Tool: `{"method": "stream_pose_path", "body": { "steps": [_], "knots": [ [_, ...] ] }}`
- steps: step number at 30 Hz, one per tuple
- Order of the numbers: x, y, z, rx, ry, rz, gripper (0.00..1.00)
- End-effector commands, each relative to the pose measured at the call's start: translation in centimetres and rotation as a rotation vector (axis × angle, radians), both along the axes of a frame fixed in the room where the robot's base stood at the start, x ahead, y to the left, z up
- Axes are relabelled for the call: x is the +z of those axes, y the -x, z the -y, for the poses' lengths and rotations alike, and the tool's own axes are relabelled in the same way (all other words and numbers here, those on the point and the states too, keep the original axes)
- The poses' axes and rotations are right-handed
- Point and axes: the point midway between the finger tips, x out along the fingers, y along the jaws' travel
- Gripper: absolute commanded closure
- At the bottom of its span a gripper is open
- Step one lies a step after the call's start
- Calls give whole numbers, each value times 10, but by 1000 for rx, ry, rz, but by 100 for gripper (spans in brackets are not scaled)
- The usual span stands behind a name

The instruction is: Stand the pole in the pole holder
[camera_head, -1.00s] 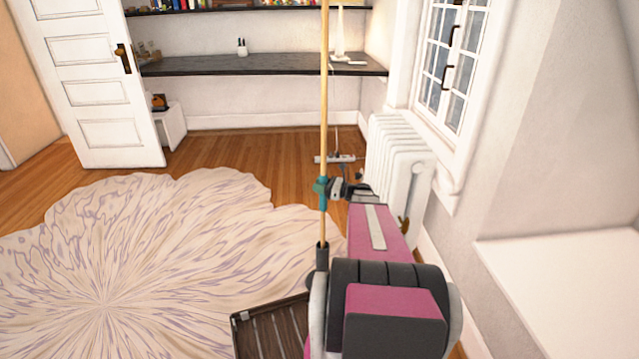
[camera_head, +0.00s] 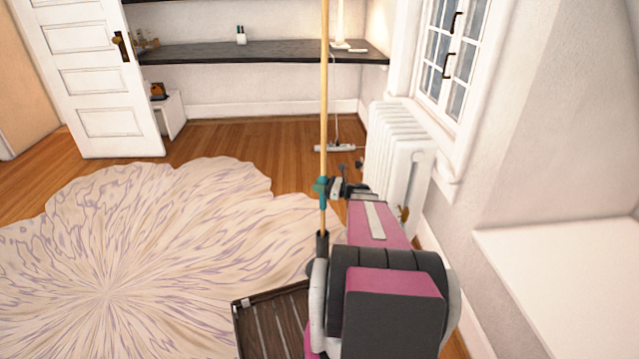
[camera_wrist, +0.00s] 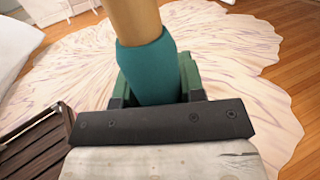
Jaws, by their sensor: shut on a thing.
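The pole (camera_head: 324,110) is a long, thin, light-wood rod. It stands close to upright in the head view, and its top runs out of the frame. A teal band (camera_wrist: 148,72) wraps it at my gripper (camera_head: 325,187). My gripper is shut on the pole at this band. Below, the pole meets a short black sleeve (camera_head: 322,245); I cannot tell whether this belongs to the pole or the pole holder. A dark slatted wooden piece (camera_head: 240,318) stands on the floor, partly behind my arm, and also shows in the wrist view (camera_wrist: 30,135). Whether it is the holder's base is unclear.
A pale, purple-veined rug (camera_head: 130,250) covers the floor at left. A white radiator (camera_head: 396,150) and window wall stand close on the right, with a white ledge (camera_head: 570,270) nearer. A dark shelf (camera_head: 250,65) and a power strip (camera_head: 334,149) are at the back.

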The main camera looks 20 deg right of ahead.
Motion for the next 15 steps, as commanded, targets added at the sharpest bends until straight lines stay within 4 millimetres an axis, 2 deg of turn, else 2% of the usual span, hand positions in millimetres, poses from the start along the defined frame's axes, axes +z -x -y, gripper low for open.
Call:
{"method": "stream_pose_path", "body": {
  "steps": [9, 10, 12, 13, 15],
  "knots": [
    [-2, 0, 0, 0, -2, 1, 97],
    [-2, 0, 0, 0, -2, 1, 60],
    [-2, 0, 0, 0, -1, 2, 38],
    [-2, 0, 0, 0, 0, 1, 34],
    [-2, 0, 0, 0, -1, 1, 34]
  ]
}}
